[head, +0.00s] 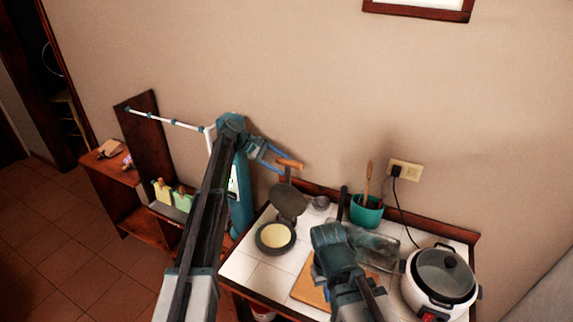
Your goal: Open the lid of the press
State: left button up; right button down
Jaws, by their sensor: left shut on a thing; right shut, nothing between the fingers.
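The press stands on the left part of the white-tiled counter. Its round base (262,246) holds a pale yellow disc (276,235). Its dark round lid (286,201) is raised and tilted up behind the base. An orange-brown wooden handle (290,164) shows above the lid. My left gripper (274,155) is shut on this handle, above and just left of the lid. My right arm (334,243) is over the counter, right of the press. Its gripper is shut with nothing in it; its fingertips are hard to make out.
A wooden board (307,291) lies partly under my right arm. A teal utensil cup (366,211) stands at the back, and a white cooker (440,277) with a dark lid at the right. A wooden shelf (125,177) stands left of the counter.

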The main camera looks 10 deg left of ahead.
pick_arm(q)
jog(key=p+v, duration=0.5)
jog(key=v, duration=0.6)
jog(key=shift+p, duration=0.35)
pick_arm(e)
notch_tip(320, 180, up, 7)
jog(key=shift+f, duration=0.15)
pick_arm(q)
jog(key=shift+s, duration=0.1)
pick_arm(e)
jog(key=shift+a, duration=0.1)
